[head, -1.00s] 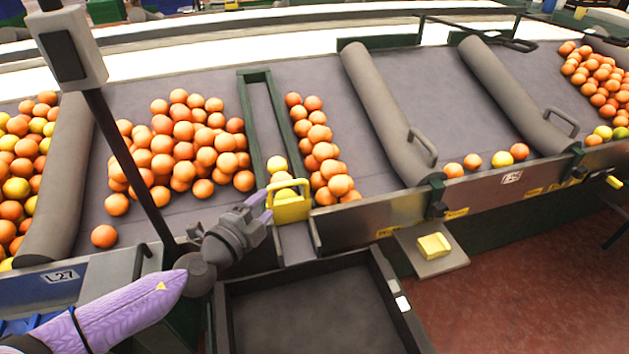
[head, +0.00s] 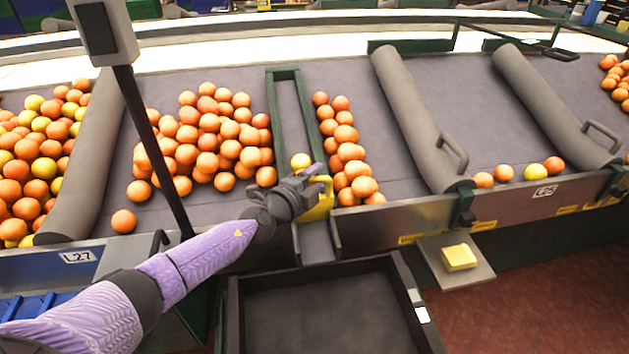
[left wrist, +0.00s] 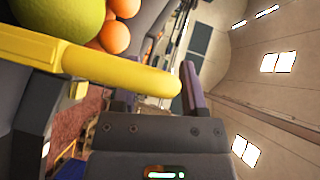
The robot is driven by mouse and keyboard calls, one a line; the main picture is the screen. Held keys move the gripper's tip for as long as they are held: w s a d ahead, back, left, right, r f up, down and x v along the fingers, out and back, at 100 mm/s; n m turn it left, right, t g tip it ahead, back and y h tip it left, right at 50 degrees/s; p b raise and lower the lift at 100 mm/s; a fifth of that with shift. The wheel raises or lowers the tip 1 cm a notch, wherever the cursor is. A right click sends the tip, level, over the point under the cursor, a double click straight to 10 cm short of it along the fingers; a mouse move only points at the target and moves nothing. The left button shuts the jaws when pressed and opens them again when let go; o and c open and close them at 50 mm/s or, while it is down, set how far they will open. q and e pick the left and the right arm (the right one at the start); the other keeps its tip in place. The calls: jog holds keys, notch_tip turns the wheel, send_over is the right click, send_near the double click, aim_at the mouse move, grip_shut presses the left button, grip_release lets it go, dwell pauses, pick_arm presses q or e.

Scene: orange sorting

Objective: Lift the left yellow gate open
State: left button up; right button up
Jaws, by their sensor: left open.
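The yellow gate (head: 322,208) stands at the lower end of a narrow green-walled chute (head: 291,110) in the head view. My left gripper (head: 318,174) is at the gate and partly covers it. In the left wrist view, the gate's yellow handle bar (left wrist: 95,65) runs in from the left. Its rounded end appears between the two fingertips of my left gripper (left wrist: 155,88), which is open. I cannot tell whether the fingers touch the bar. My right gripper is not in view.
Oranges lie on both sides of the chute, a large pile (head: 215,140) at left and a narrower row (head: 347,150) at right. An empty dark bin (head: 400,290) stands below the chute. A small yellow block (head: 459,257) sits on a ledge at right.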

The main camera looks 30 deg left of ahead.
pick_arm(q)
jog(key=shift+c, duration=0.2)
grip_shut()
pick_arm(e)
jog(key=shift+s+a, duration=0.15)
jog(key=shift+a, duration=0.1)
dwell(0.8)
